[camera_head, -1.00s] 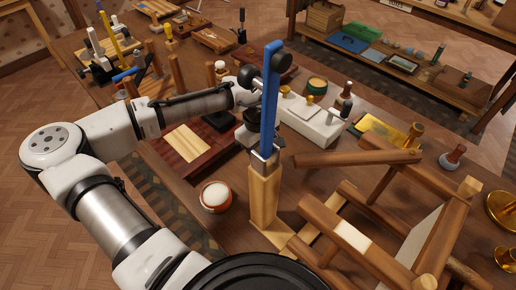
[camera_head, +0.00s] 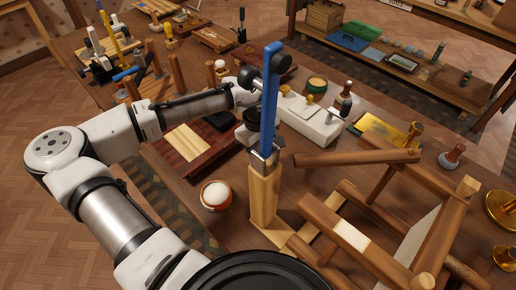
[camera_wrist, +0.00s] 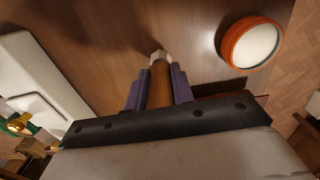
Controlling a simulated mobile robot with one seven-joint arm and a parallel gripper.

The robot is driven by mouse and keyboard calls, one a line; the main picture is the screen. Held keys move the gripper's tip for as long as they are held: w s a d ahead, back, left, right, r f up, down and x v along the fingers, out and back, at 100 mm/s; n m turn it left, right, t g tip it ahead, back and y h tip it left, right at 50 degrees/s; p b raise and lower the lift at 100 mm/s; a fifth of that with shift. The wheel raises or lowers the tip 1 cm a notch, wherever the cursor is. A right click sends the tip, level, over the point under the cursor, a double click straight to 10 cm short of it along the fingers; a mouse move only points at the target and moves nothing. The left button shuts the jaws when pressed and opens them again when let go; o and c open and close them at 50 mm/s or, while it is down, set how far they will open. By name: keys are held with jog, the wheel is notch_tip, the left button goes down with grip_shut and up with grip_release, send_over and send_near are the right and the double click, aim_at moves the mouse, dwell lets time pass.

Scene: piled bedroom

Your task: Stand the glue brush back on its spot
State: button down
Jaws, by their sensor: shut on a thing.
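In the wrist view my gripper (camera_wrist: 158,82) is shut on the glue brush (camera_wrist: 159,88), whose brown handle runs between two purple finger pads. A pale tip sticks out beyond the pads over the brown table. In the head view my gripper (camera_head: 246,134) is at the table's middle, partly hidden behind an upright blue bar (camera_head: 270,105); the brush cannot be made out there. An orange-rimmed pot with white contents (camera_head: 215,195) stands in front of the gripper, apart from it, and also shows at the wrist view's upper right (camera_wrist: 252,43). I cannot tell which spot is the brush's own.
The blue bar stands on a wooden post (camera_head: 264,195) close to my gripper. A long white box (camera_head: 312,123) lies just right of it. A wooden frame (camera_head: 345,235) crowds the right front. A reddish board (camera_head: 185,150) lies left. Bare table shows around the pot.

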jog(key=shift+f+b, duration=0.5)
jog(key=shift+f, duration=0.5)
jog(key=c, duration=1.1)
grip_release()
notch_tip(320, 180, up, 6)
jog(key=p, duration=0.5)
jog(key=shift+f, duration=0.1)
jog(key=shift+r, duration=1.1)
